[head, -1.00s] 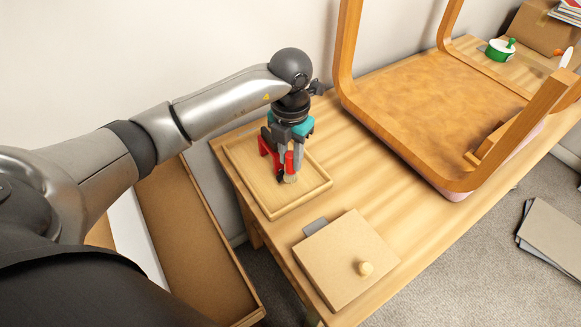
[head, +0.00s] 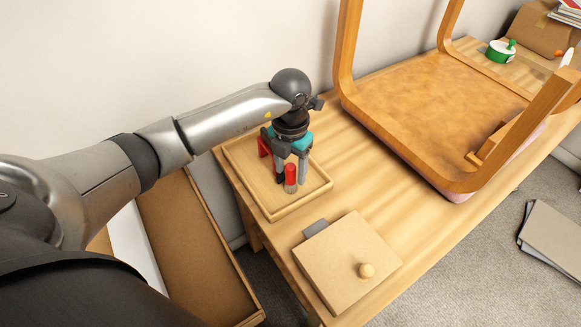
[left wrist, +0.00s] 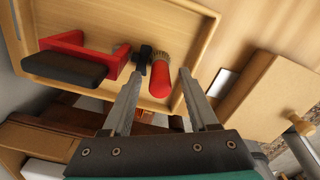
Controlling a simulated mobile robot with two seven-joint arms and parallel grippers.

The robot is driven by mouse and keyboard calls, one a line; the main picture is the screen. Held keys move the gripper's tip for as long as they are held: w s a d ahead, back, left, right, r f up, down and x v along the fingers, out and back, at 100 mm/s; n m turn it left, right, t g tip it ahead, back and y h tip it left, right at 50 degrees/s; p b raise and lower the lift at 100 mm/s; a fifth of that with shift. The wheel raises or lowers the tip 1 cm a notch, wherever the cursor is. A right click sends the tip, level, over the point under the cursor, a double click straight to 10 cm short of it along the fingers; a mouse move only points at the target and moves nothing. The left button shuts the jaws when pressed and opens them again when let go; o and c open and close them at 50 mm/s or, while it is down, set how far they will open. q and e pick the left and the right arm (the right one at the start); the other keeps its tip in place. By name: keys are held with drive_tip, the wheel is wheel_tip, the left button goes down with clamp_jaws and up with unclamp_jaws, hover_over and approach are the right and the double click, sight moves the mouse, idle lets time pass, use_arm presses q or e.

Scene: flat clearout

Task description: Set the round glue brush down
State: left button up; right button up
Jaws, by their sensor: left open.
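The round glue brush (head: 291,174) has a red handle and a tan bristle end. In the left wrist view the brush (left wrist: 160,80) shows between the fingertips with a gap on each side. My left gripper (head: 291,180) points down over the tray, its fingers open around the brush. The fingers also show apart in the left wrist view (left wrist: 161,74). My right gripper is not in view.
A red tool with a black grip (left wrist: 80,55) lies in the tray beside the brush, with a small black piece (left wrist: 143,56) between them. A lidded box with a round knob (head: 345,262) stands in front. An upturned chair (head: 430,110) fills the table's middle.

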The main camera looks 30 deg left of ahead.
use_arm(q)
drive_tip(key=shift+r, duration=0.1)
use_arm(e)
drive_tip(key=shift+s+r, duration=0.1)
use_arm(q)
drive_tip(key=shift+r, duration=0.35)
wheel_tip(320, 180, up, 12)
drive_tip(key=p, duration=0.2)
drive_tip(key=shift+f+p, duration=0.25)
drive_tip(key=shift+p, duration=0.1)
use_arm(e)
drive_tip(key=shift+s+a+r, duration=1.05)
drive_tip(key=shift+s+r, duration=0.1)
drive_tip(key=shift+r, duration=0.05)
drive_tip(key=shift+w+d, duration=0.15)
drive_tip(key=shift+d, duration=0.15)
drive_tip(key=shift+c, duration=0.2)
